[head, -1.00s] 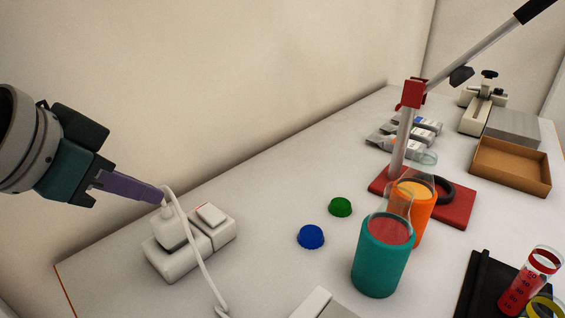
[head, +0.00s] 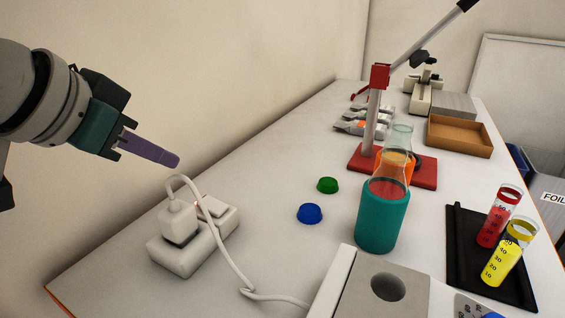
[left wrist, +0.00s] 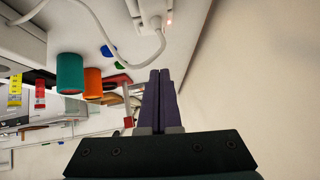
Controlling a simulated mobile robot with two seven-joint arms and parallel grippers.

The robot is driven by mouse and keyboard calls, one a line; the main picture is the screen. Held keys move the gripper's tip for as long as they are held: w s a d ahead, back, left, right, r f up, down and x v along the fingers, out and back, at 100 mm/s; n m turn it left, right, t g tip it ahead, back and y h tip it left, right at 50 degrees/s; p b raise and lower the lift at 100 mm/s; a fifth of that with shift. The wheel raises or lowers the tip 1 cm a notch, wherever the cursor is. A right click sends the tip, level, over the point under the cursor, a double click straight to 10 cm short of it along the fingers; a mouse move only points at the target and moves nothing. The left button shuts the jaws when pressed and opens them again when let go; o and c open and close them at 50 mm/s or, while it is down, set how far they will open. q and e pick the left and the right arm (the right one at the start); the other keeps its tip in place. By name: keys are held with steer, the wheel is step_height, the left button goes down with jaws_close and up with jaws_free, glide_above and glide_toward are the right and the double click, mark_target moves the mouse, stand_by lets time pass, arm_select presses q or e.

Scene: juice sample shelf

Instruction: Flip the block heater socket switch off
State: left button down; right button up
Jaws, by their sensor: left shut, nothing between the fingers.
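The white socket block (head: 192,252) lies on the table near the wall. A white plug (head: 177,220) with a white cable stands in its near-left end. The switch (head: 220,209) is on the far-right end, partly behind the cable, with a small red glow beside it. In the left wrist view the socket (left wrist: 152,9) is at the top edge with the red glow visible. My left gripper (head: 174,160) has purple fingers, shut and empty, above and behind the plug, apart from it. Its fingers also show in the left wrist view (left wrist: 160,76). My right gripper is not in view.
The white block heater (head: 337,275) with a grey holed top stands at front. A blue cap (head: 310,213), a green cap (head: 327,185) and a teal-sleeved flask (head: 381,225) stand right of the socket. The cable (head: 230,265) loops over the socket. The wall is close behind.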

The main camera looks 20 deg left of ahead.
arm_select(q)
steer(key=b, duration=0.2)
glide_above(210, 199)
steer(key=s, duration=0.3)
steer(key=f, duration=0.6)
steer(key=shift+d, duration=0.3)
steer(key=f, duration=0.3)
steer(key=shift+w+a+f, duration=0.2)
steer(key=shift+w, duration=0.1)
steer(key=shift+a+f, duration=0.1)
steer(key=shift+f, duration=0.35)
steer(key=shift+f, duration=0.1)
steer(key=shift+a+f+h, duration=0.1)
steer(key=shift+f+h, duration=0.1)
steer(key=shift+h, duration=0.1)
steer(key=shift+p, duration=0.3)
